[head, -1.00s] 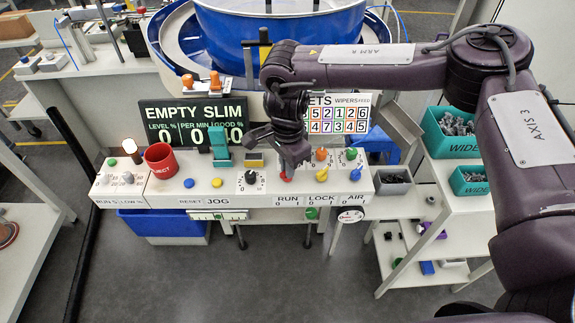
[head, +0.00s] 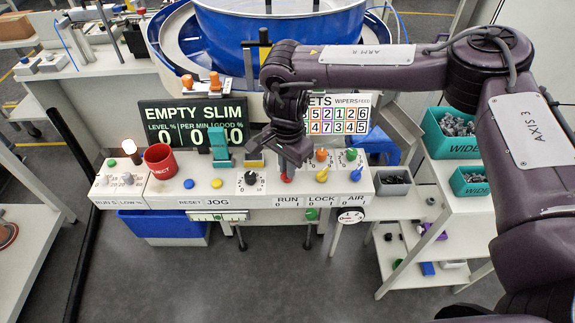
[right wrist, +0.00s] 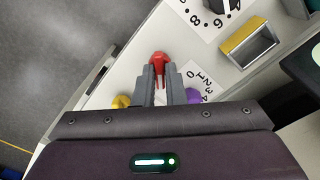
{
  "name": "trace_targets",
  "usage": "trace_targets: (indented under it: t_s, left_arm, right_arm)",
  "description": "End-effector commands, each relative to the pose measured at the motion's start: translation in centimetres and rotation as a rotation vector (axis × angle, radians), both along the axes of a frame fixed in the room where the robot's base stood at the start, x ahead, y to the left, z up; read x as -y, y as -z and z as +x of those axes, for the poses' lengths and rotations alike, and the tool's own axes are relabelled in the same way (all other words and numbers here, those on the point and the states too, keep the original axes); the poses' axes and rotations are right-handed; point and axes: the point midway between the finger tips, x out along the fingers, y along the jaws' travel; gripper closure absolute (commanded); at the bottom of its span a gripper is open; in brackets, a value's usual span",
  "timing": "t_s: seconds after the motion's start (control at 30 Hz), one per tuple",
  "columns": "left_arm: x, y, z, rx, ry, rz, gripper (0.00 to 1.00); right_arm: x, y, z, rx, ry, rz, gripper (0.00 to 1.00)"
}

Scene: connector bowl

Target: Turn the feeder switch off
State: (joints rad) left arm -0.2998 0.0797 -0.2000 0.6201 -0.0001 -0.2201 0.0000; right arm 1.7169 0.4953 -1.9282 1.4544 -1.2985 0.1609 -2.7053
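The red switch knob (head: 287,177) sits above the RUN label on the white console's front; which position it points to is too small to tell. My right gripper (head: 294,155) is just above and behind it, pointing down. In the right wrist view the red knob (right wrist: 158,60) shows at the tips of the right gripper's fingers (right wrist: 159,78), which stand apart with a narrow gap between them. My left gripper is not in view.
Yellow (head: 322,175) and blue (head: 356,174) knobs stand close to the right, by LOCK and AIR. A black dial (head: 250,181) is to the left. Orange (head: 321,155) and green (head: 351,154) knobs sit behind.

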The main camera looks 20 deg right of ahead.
Motion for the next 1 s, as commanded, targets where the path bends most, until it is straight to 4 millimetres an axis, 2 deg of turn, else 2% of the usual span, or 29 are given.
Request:
trace_targets:
  t_s: [0.03, 0.13, 0.47, 0.57, 0.83, 1.0]
  left_arm:
    - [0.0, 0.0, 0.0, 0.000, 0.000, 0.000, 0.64]
    - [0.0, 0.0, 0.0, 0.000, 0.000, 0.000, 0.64]
    - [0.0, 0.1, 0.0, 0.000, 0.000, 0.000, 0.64]
    - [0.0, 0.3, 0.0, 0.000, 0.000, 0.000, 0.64]
    - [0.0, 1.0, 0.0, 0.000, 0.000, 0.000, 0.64]
    - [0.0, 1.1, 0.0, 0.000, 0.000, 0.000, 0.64]
  right_arm:
    - [-0.1, -0.1, 0.1, 0.003, 0.000, 0.001, 0.83]
    - [0.0, -0.1, 0.1, 0.002, 0.000, 0.001, 0.70]
    - [0.0, -0.3, 0.0, 0.001, 0.001, 0.000, 0.69]
    - [0.0, -1.3, 0.1, 0.003, 0.001, 0.001, 0.69]
    - [0.0, -5.9, 0.1, 0.004, 0.000, 0.001, 0.69]
    - [0.0, -7.6, 0.1, 0.002, 0.000, 0.000, 0.69]
